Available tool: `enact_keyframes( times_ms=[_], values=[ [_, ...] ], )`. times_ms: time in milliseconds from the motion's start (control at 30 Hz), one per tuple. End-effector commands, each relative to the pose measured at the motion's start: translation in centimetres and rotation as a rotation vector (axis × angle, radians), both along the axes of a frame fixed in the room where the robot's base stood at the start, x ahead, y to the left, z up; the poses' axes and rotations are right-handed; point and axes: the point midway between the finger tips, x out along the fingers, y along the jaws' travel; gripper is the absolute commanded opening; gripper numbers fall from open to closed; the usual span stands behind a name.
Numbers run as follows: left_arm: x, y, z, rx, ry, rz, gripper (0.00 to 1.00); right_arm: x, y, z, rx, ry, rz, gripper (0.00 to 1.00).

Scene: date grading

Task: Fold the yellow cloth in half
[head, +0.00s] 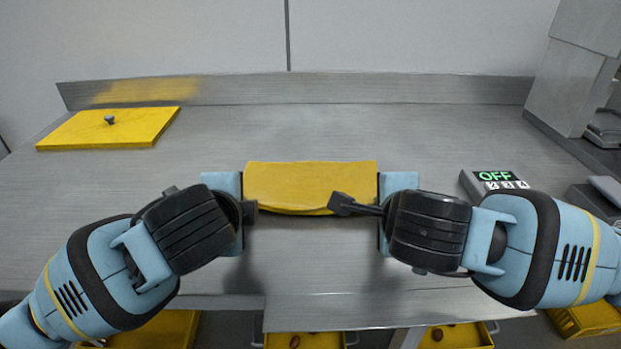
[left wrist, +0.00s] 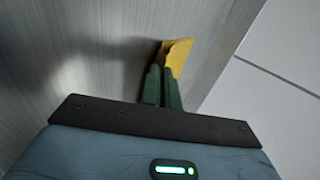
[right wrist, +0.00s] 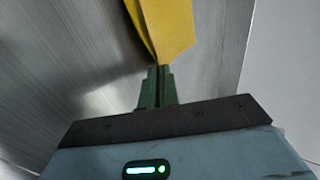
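The yellow cloth (head: 310,183) spans the gap between my two grippers in the head view, in the middle of the steel table. Its lower edge sags a little and shows a second layer edge. My left gripper is at its left end; in the left wrist view its green fingers (left wrist: 162,72) are together on the cloth's edge (left wrist: 177,55). My right gripper is at the right end; in the right wrist view its fingers (right wrist: 157,72) are together at the cloth (right wrist: 168,28), which hangs in two layers. In the head view the fingertips are hidden.
A yellow lid with a dark knob (head: 108,128) lies at the back left. A scale reading OFF (head: 495,182) sits on the right, near grey equipment (head: 575,80). Yellow bins (head: 305,341) stand below the front edge. The table behind the cloth (head: 330,130) is clear.

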Motion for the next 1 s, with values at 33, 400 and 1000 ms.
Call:
enact_keyframes(
  times_ms=[33,400,1000],
  values=[
    [0.0,0.0,-0.1,0.0,-0.002,0.0,0.0,0.0,0.0,0.0,0.0,-0.002,0.0,0.0],
    [0.0,0.0,0.0,0.0,-0.002,0.0,0.24,0.0,0.0,0.0,-0.001,-0.002,0.001,0.24],
    [-1.0,-0.1,2.6,-0.002,-0.004,-0.002,0.4,-1.0,0.0,2.6,0.0,-0.004,0.001,0.4]
  ],
)
